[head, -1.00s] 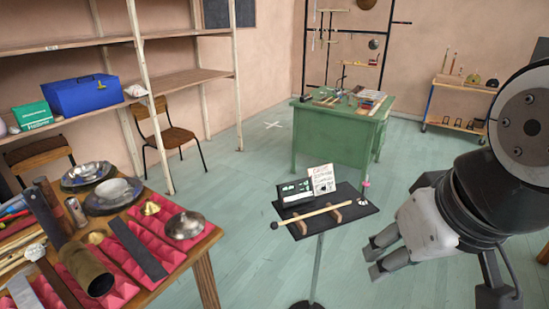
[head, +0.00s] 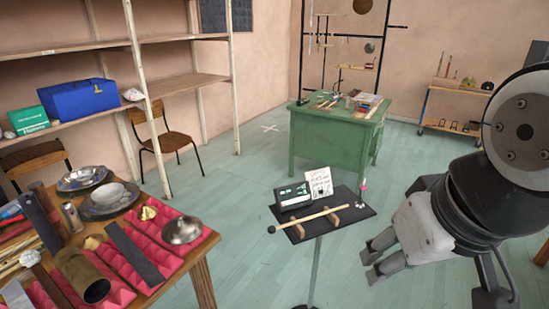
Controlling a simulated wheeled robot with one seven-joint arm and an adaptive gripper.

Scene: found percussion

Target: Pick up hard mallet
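A mallet (head: 305,219) with a pale wooden shaft and a small dark round head lies across two wooden rests on a black stand tray (head: 345,224). I take it to be the hard mallet. Its head sticks out past the tray's left edge. My gripper (head: 368,262) is at the right of the head view, in front of and to the right of the tray. Its two grey fingers are apart, with nothing between them. It does not touch the mallet.
A dark box (head: 294,195) and a written card (head: 320,183) stand on the tray behind the mallet. A wooden table (head: 203,284) with metal bowls and pink foam is at the left. A green desk (head: 325,147) stands behind. The floor between is clear.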

